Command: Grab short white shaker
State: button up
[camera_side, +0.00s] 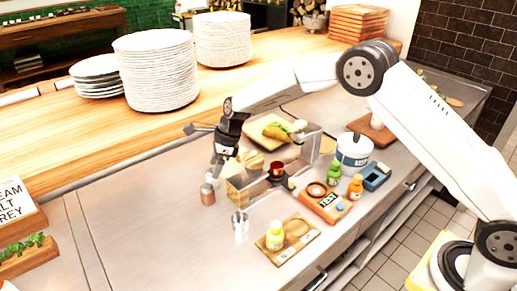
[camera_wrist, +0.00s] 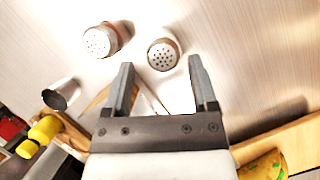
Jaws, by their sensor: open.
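Two small shakers with perforated metal tops show in the wrist view. The left shaker (camera_wrist: 103,40) leans outward in the picture and has a copper-toned side.
A metal cup (camera_side: 240,222) and a yellow bottle (camera_side: 275,235) on a wooden board stand nearby. Plate stacks (camera_side: 155,75) stand on the wooden shelf behind. The counter left of the shakers is clear.

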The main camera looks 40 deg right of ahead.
aim_at(210, 177)
jog(key=shift+x, duration=2.55)
jog(key=shift+w, duration=0.1)
grip_shut()
